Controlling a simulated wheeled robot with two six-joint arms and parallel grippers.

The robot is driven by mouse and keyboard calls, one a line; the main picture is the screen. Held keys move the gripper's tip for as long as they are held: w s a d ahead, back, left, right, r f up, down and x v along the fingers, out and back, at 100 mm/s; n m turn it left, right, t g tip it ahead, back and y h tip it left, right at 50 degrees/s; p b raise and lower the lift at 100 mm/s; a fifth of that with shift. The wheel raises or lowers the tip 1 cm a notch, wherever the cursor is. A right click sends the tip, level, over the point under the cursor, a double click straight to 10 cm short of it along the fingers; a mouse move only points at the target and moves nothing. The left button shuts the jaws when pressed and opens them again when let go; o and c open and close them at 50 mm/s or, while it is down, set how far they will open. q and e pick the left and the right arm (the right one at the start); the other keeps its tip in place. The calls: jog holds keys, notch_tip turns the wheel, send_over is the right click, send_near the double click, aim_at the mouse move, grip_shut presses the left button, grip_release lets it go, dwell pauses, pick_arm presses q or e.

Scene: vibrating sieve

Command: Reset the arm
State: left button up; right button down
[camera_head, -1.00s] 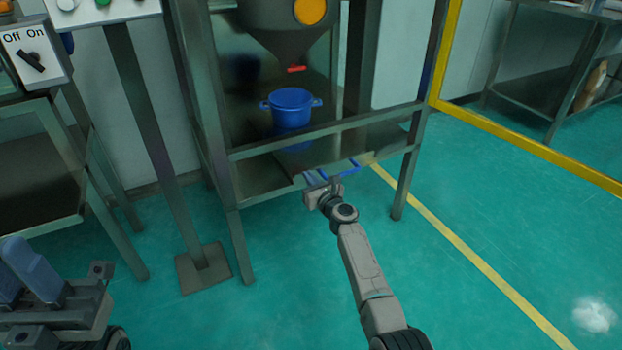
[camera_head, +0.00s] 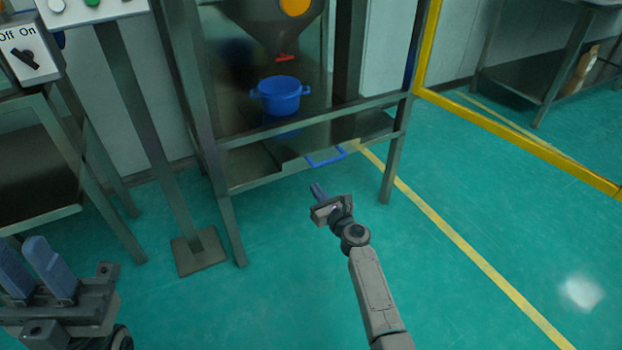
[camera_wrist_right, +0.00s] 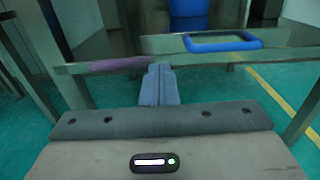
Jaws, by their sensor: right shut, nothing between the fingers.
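My right gripper (camera_head: 318,190) is shut and empty above the green floor, in front of the metal frame. In the right wrist view its closed blue fingers (camera_wrist_right: 159,84) point toward a blue handle (camera_wrist_right: 222,42) on the frame's front edge, apart from it. The same blue handle (camera_head: 326,158) shows in the head view just beyond the gripper. My left gripper (camera_head: 38,272) is at the lower left, its two blue fingers apart with nothing between them.
An Off/On switch box (camera_head: 28,52) is at the upper left. A yellow post (camera_head: 424,50) stands right. The floor at right is clear.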

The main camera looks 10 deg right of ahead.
jog(key=shift+s+d, duration=0.25)
jog(key=shift+s, duration=0.2)
